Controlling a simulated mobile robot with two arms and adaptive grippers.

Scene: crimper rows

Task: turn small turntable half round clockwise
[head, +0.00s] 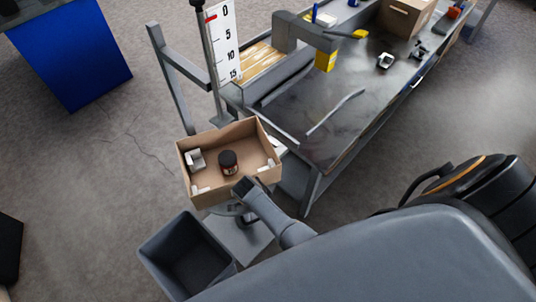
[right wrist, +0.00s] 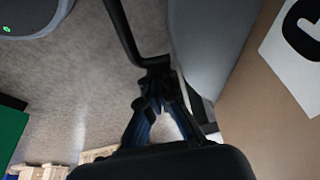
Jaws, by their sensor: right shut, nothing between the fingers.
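The small turntable is mostly hidden under an open cardboard box (head: 181,165); a grey part of it (head: 230,209) shows below the box in the head view. My right gripper (head: 242,187) is at the box's near side. In the right wrist view it (right wrist: 157,82) is shut and empty, close to a bent black bar (right wrist: 132,45); I cannot tell if they touch. The box side with a white label (right wrist: 292,45) is at the right there. My left gripper is out of view.
A grey open bin (head: 160,250) stands on the floor left of the stand. A metal workbench (head: 345,120) with tools is behind and right. A post with a scale (head: 225,40) rises behind the box. Open floor lies left.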

